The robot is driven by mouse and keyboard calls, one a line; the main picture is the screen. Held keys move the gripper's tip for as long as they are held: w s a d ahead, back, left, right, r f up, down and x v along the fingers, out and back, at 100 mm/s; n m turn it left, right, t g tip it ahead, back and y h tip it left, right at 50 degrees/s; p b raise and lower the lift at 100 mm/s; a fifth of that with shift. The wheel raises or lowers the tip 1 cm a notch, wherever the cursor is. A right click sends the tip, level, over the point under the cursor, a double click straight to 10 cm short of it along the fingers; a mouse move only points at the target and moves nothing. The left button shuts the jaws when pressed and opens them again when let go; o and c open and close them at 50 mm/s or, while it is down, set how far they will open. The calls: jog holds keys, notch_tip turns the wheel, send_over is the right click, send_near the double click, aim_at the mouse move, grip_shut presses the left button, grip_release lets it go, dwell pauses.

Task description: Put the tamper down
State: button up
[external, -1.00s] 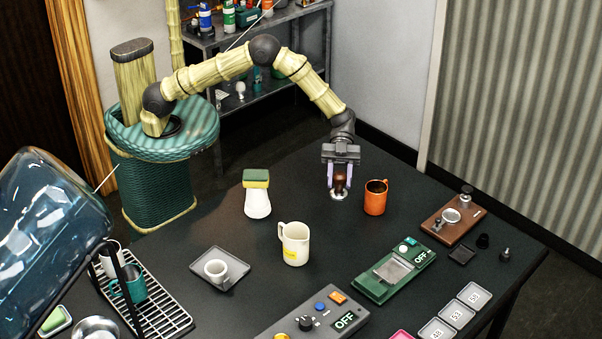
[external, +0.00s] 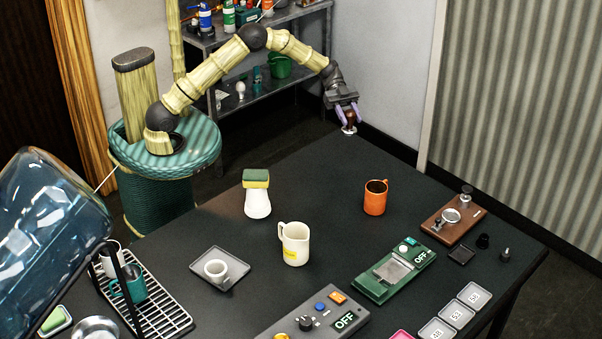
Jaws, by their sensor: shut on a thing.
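My gripper (external: 347,113) is shut on the tamper (external: 349,126), which has a brown handle and a pale metal base. The tamper is held in the air near the far edge of the dark table (external: 330,190), and it appears tilted slightly. Its base touches nothing that I can see. From this one view I cannot tell whether it is above the tabletop or just past its edge.
An orange mug (external: 375,203), a cream mug (external: 294,247) and a white bottle with a sponge (external: 257,200) stand on the table. A brown wooden stand (external: 440,228) and a green scale (external: 384,280) are at the right. The far middle of the table is clear.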

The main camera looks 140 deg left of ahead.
aim_at(349, 132)
dwell(0.3)
notch_tip(349, 132, down, 6)
jog(key=shift+f+p, duration=0.1)
jog(key=shift+p, duration=0.45)
jog(key=shift+f+p, duration=0.35)
jog(key=shift+f, duration=1.5)
jog(key=shift+f, duration=0.15)
jog(key=o, duration=1.2)
jog(key=shift+c, duration=0.2)
